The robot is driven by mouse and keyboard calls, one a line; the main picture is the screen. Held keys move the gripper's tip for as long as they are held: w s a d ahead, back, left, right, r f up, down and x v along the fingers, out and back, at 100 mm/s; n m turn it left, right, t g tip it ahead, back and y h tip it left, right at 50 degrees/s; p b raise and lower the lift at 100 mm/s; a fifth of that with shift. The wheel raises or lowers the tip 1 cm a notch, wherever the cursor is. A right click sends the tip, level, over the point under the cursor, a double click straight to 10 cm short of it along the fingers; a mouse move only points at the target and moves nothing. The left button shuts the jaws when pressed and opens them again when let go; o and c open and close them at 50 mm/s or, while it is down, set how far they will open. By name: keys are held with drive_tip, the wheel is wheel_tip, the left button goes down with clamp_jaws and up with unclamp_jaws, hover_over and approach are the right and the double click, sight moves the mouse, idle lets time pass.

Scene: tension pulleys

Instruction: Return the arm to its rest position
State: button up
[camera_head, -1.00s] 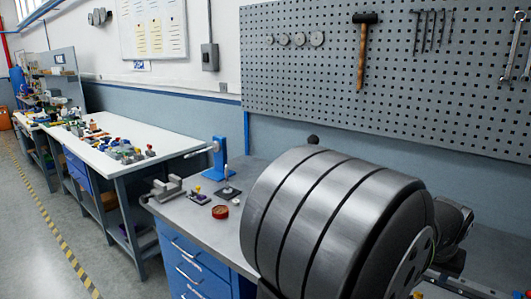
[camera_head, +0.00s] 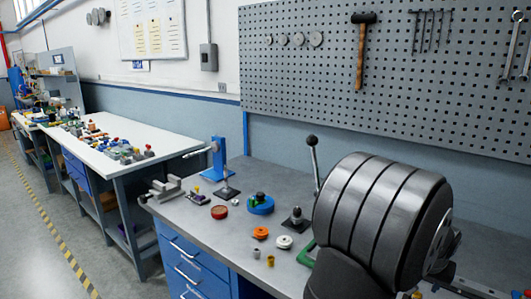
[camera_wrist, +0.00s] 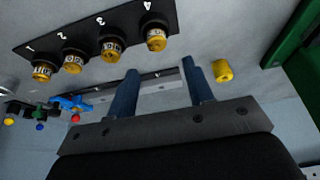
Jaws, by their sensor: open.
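My gripper (camera_wrist: 159,66) shows in the wrist view with its two blue fingers apart and nothing between them. It hangs above the grey bench near a black plate (camera_wrist: 85,38) numbered 1 to 4, with brass-coloured knobs. A yellow cylinder (camera_wrist: 222,70) lies just beyond the right finger, apart from it. In the head view my arm's large grey ribbed link fills the lower right, and my gripper is hidden there.
On the bench (camera_head: 188,230) stand a blue disc (camera_head: 260,206), a red disc (camera_head: 219,212), an orange pulley (camera_head: 260,233), a white pulley (camera_head: 284,242), a green frame (camera_head: 306,256) and a tall lever (camera_head: 314,165). A vise (camera_head: 165,190) sits at the left edge. A pegboard (camera_head: 300,80) is behind.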

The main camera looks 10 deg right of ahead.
drive_tip(key=shift+r, duration=2.2)
